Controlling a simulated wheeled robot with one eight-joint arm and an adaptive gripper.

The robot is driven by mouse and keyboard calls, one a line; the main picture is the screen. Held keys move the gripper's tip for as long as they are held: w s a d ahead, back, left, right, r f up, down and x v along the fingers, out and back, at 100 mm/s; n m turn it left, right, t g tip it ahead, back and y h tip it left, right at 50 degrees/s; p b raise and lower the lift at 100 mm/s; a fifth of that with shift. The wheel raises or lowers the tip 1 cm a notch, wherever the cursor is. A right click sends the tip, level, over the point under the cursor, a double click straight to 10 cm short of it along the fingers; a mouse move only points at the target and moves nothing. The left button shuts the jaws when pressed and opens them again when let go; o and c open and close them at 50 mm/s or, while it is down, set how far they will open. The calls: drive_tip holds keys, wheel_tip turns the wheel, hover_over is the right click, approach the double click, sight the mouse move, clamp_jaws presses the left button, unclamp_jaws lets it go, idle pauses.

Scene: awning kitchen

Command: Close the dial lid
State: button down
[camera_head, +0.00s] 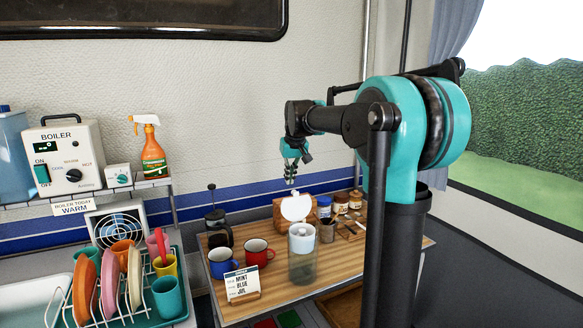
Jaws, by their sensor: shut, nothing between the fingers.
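A round white lid (297,207) stands raised, its face toward the camera, above or just behind a white round-topped container (302,240) on the wooden counter. I cannot tell at this size whether it is hinged to that container. A clear, greyish cylinder (302,267) shows directly below the white part. My gripper (290,180) hangs from the teal wrist, fingers down. It is shut and empty, above the raised lid and slightly left of it, apart from it in the picture.
Behind the lid is a wooden box (281,218). Several small jars (340,205) stand to the right. Blue (223,262) and red (257,253) mugs, a French press (218,232) and a sign card (242,284) stand left. A dish rack (150,312) and boiler (68,160) are farther left.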

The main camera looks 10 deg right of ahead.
sight(295, 205)
drive_tip(key=shift+s+d+f, duration=0.1)
drive_tip(key=shift+s+f, duration=0.1)
drive_tip(key=shift+s, duration=0.4)
drive_tip(key=shift+s+d+f, duration=0.1)
drive_tip(key=shift+s+f, duration=0.15)
drive_tip(key=shift+s, duration=0.3)
drive_tip(key=shift+s+d+f, duration=0.1)
drive_tip(key=shift+s+f, duration=0.1)
drive_tip(key=shift+s, duration=0.4)
drive_tip(key=shift+s, duration=0.15)
